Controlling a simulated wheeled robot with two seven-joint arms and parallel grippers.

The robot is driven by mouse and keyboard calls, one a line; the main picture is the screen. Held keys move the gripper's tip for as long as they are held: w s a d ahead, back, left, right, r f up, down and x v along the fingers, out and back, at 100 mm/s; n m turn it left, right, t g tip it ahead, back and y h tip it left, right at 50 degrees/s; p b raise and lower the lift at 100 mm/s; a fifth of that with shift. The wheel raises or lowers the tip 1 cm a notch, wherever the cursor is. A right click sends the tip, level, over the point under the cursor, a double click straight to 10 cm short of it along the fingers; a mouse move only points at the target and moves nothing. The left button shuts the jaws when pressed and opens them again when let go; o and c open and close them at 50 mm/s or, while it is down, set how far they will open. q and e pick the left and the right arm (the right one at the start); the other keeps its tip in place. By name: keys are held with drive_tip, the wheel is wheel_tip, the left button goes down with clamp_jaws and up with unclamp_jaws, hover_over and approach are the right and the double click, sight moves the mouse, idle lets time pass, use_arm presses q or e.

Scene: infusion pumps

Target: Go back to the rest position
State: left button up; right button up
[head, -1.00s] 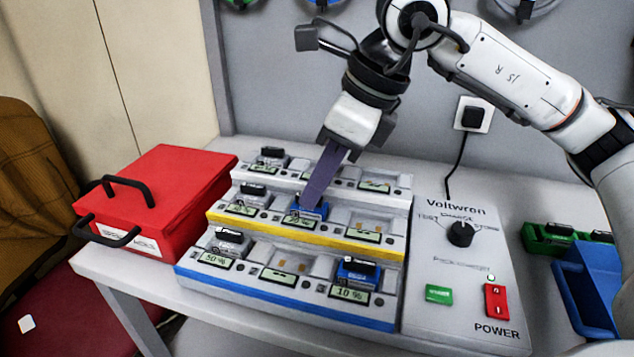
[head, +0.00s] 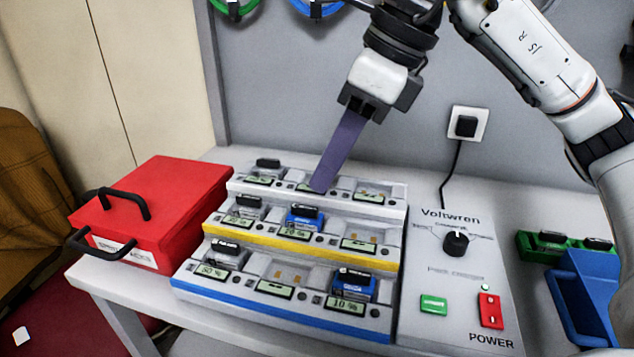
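My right gripper (head: 325,185) hangs above the back tier of the charging rack, pointing down and left. Its purple-grey fingers show as one narrow bar, and I see nothing held at the tip. I cannot tell whether they are parted. The stepped white rack (head: 210,283) has a yellow-edged middle tier and a blue-edged front tier. A blue battery (head: 304,217) sits in the middle tier, below and apart from the fingertips. Another blue battery (head: 352,285) sits at the front right. Grey batteries (head: 231,254) sit along the left column. My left gripper is not in view.
A red box (head: 160,205) with black handles stands left of the rack. A wall plug (head: 467,125) is behind.

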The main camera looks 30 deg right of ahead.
drive_tip(key=shift+v, duration=1.9)
drive_tip(key=shift+a, duration=0.15)
